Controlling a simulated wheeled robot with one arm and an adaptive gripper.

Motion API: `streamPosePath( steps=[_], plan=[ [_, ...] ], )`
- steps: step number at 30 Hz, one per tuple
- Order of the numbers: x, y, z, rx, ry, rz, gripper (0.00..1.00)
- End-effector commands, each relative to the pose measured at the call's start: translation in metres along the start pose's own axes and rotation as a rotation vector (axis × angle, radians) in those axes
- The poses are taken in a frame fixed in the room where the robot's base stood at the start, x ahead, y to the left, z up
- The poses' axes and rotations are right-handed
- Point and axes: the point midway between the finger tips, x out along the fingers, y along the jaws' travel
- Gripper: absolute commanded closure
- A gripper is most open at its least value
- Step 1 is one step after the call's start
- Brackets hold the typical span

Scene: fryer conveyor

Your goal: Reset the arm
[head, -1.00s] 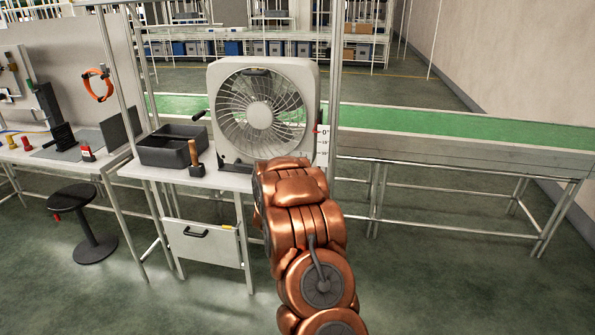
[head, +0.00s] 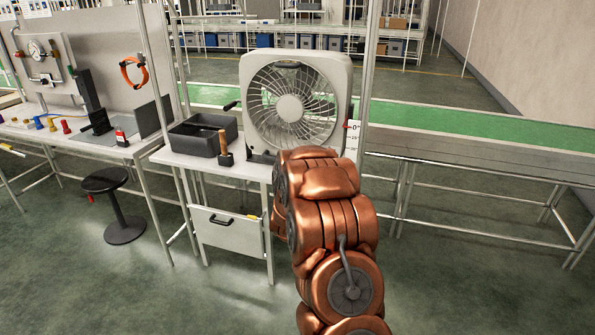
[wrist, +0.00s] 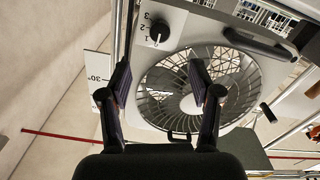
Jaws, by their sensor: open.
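My copper arm rises in the head view in front of the workbench, and it hides my gripper there. In the wrist view my gripper (wrist: 163,85) is open, its two dark fingers apart with nothing between them. Beyond the fingers is the large grey box fan (wrist: 260,80), with a round knob (wrist: 159,31) marked with numbers and a dark handle (wrist: 259,44). In the head view the fan (head: 293,105) stands upright on the white bench, and my arm covers its lower right part. I cannot tell the exact gap between fingers and fan.
A black bin (head: 203,134) and a wooden-handled tool (head: 224,146) sit left of the fan. An angle scale (head: 353,137) is at its right. A green conveyor (head: 450,130) runs behind. A black stool (head: 107,181) stands at left. The floor at right is clear.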

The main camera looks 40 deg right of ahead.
Motion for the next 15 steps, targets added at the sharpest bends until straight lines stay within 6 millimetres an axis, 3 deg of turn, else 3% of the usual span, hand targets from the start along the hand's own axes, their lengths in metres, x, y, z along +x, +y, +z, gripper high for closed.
streamPosePath(
  steps=[9, 15],
  plan=[
    [-0.002, -0.004, -0.004, 0.007, -0.009, -0.016, 0.37],
    [-0.027, -0.043, -0.024, 0.059, -0.108, -0.163, 0.37]
  ],
)
